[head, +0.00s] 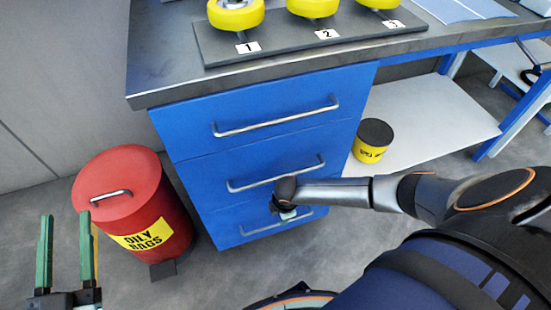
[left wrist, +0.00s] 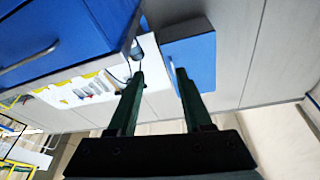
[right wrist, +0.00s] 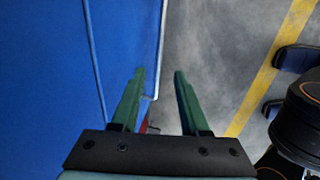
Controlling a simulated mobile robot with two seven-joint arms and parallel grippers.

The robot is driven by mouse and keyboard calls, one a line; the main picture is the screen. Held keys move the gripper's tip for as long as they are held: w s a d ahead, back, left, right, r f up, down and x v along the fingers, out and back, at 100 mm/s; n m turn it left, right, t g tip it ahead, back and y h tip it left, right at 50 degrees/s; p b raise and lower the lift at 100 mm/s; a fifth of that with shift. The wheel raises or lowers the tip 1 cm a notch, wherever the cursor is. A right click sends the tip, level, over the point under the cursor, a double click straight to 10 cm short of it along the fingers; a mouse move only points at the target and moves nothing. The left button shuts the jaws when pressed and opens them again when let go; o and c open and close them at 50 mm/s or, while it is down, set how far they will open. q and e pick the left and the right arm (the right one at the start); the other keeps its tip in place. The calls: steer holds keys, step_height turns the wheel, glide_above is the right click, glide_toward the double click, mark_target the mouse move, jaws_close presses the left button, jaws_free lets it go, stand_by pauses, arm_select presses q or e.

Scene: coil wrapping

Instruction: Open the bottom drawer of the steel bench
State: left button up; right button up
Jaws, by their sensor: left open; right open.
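The steel bench has a blue drawer unit with three stacked drawers. The bottom drawer (head: 222,226) looks shut, and its bar handle (head: 248,233) is partly hidden by my right gripper (head: 287,213). In the right wrist view my right gripper (right wrist: 160,75) is open, with a metal bar handle (right wrist: 161,45) running between its fingertips beside the blue drawer front (right wrist: 45,90). I cannot tell whether the fingers touch the bar. My left gripper (head: 66,225) is open and empty, low at the left of the head view; it also shows open in the left wrist view (left wrist: 160,72).
A red oily-rags bin (head: 125,200) stands left of the drawers. Above are the middle handle (head: 250,184) and top handle (head: 275,122). A yellow tin (head: 371,145) stands on the low shelf (head: 440,115) at right. Bare floor lies in front of the drawers.

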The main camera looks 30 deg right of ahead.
steer(key=b, duration=0.2)
glide_toward(278, 224)
steer(key=f+b, duration=0.1)
steer(key=f, duration=0.1)
steer(key=f+b, duration=0.1)
steer(key=f, duration=0.1)
steer(key=shift+w+f, duration=0.1)
steer(key=shift+w, duration=0.3)
steer(key=shift+w+f+b, duration=0.25)
steer(key=shift+f+b, duration=0.7)
steer(key=shift+f, duration=0.2)
steer(key=shift+w+d+f+b, duration=0.15)
steer(key=shift+f+b, duration=0.2)
steer(key=shift+f, duration=0.2)
arm_select(q)
steer(key=s+d+r+m+t+h, duration=0.1)
steer(key=s+r+m+t+h, duration=0.1)
steer(key=s+r+m+h, duration=0.3)
step_height(278, 224, up, 2)
steer(key=s+h, duration=0.1)
steer(key=h, duration=0.2)
steer(key=shift+s+d+m, duration=0.25)
steer(key=shift+d+m, duration=0.05)
steer(key=shift+r, duration=0.1)
arm_select(e)
jaws_close()
